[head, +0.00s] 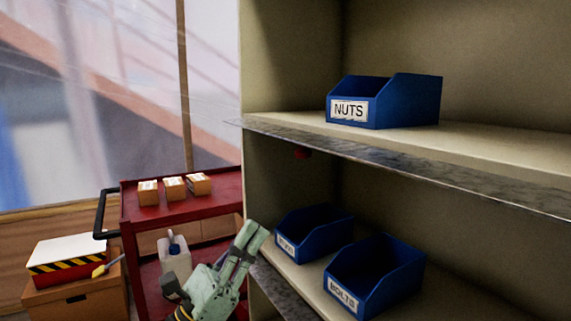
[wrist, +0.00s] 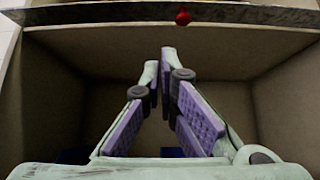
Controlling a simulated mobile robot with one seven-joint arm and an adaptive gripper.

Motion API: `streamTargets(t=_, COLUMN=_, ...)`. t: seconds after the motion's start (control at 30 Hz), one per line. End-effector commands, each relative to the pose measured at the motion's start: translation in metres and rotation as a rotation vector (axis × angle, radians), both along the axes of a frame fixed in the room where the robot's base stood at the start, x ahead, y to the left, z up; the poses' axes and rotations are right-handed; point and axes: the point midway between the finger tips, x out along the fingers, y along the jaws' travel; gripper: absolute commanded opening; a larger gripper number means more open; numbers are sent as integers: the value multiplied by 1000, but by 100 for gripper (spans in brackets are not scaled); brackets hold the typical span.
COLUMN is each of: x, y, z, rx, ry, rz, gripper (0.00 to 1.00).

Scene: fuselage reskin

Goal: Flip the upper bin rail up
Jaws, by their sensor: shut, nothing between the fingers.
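The upper bin rail (head: 400,168) is a long, scuffed metal strip along the front edge of the upper shelf. It lies low and does not stand up in front of the NUTS bin. It also crosses the top of the wrist view (wrist: 100,14). A red knob (head: 303,153) sits under the rail towards its left end and shows in the wrist view (wrist: 183,17). My gripper (head: 257,230) is below and left of the knob, in front of the shelf unit's left side, pointing up. Its fingers (wrist: 161,58) are shut and empty, apart from the rail.
A blue NUTS bin (head: 408,100) stands on the upper shelf. Two blue bins (head: 330,232) (head: 385,280) stand on the lower shelf, behind a lower metal strip (head: 283,290). A red cart (head: 130,205) with small boxes stands left. The space between the shelves is open.

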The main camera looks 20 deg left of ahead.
Motion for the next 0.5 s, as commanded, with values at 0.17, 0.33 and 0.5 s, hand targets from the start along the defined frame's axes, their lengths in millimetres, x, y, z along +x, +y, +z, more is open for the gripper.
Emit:
streamTargets(t=0.17, x=0, y=0, z=1, rx=-2, ry=-1, rz=-2, gripper=0)
streamTargets(t=0.33, x=6, y=-5, z=12, rx=-2, ry=-2, rz=-5, gripper=0)
streamTargets(t=0.5, x=21, y=-18, z=38, rx=-1, ry=-3, rz=-6, gripper=0)
